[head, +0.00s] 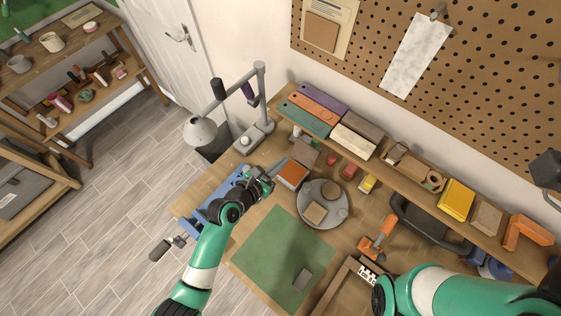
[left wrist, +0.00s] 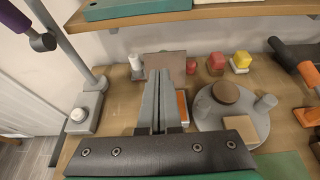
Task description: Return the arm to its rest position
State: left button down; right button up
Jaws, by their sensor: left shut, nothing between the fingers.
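My left gripper (head: 268,180) is above the back left part of the workbench, beside the orange-topped block (head: 292,174). In the left wrist view its two grey fingers (left wrist: 158,74) lie together, shut and empty. Behind the fingertips is a brown plate-like piece (left wrist: 163,65), and the orange-topped block (left wrist: 183,106) is partly hidden just right of the fingers. My left arm reaches up from the bottom of the head view. My right arm shows at the lower right of the head view, but its gripper is not in view.
A round grey tray (head: 318,221) with small pieces stands right of my left gripper. A blue vise (head: 215,203) is to its left, and a grey stand (head: 254,135) rises behind. A green mat (head: 280,250) lies in front. A loaded shelf (head: 375,165) runs along the wall.

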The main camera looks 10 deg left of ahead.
dwell(0.3)
pick_arm(q)
jog(key=w+a+r+m+t+h, duration=0.1)
jog(key=w+a+r+m+t, duration=0.2)
jog(key=r, duration=1.4)
jog(key=w+r+m+t, duration=0.2)
jog(key=r+m+t, duration=0.15)
jog(key=r, duration=1.35)
jog(key=s+a+r+m+t, duration=0.1)
jog(key=s+r+m+t, duration=0.15)
jog(key=r, duration=0.45)
jog(key=s+a+r+m+t+y, duration=0.1)
jog(key=s+r+m, duration=0.3)
jog(key=r, duration=0.2)
jog(key=s+a+r+m+t, duration=0.2)
jog(key=s+r+m, duration=0.15)
jog(key=r, duration=0.35)
jog(key=s+a+r+m+t+y, duration=0.3)
jog(key=s+r+m, duration=0.3)
jog(key=m, duration=0.9)
jog(key=s+y, duration=0.1)
jog(key=s, duration=0.1)
jog(key=shift+s+a, duration=0.3)
